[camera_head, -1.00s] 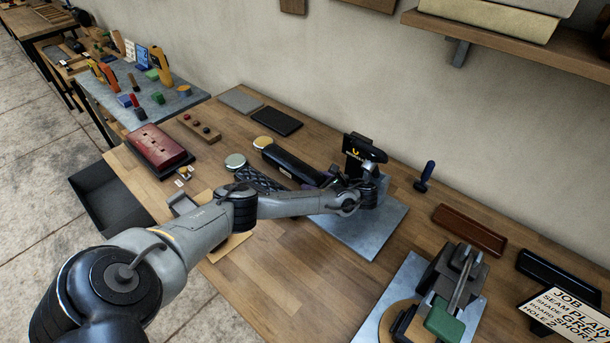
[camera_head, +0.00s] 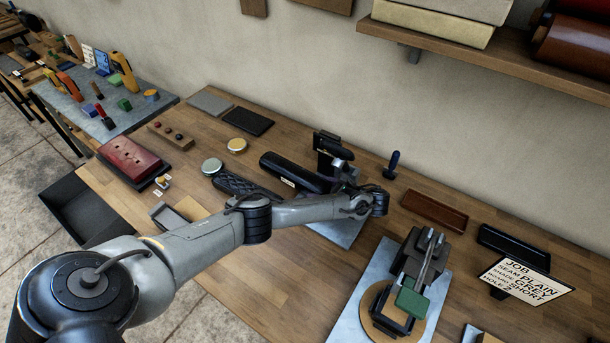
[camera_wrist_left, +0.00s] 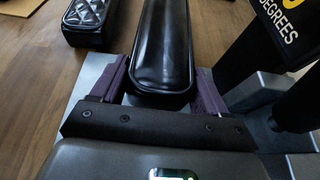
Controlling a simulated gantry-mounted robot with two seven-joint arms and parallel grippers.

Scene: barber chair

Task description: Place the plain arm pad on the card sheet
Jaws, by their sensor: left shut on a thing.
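The plain arm pad (camera_head: 293,172) is long, smooth and black. In the left wrist view the plain arm pad (camera_wrist_left: 163,45) runs away from me between two purple-lined fingers. My left gripper (camera_head: 340,182) is shut on its near end; the gripper also shows in the wrist view (camera_wrist_left: 162,85). I cannot tell how high the pad is above the table. A tan sheet (camera_head: 192,208), which looks like the card sheet, lies at the front left, partly hidden by my left arm. My right gripper is not in view.
A quilted black pad (camera_head: 245,188) lies left of the plain pad. A black device (camera_head: 328,143) marked DEGREES stands close to the gripper. A gold-topped round tin (camera_head: 237,145) and a silver-topped one (camera_head: 211,166) are nearby. A clamp fixture (camera_head: 420,260) stands to the right.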

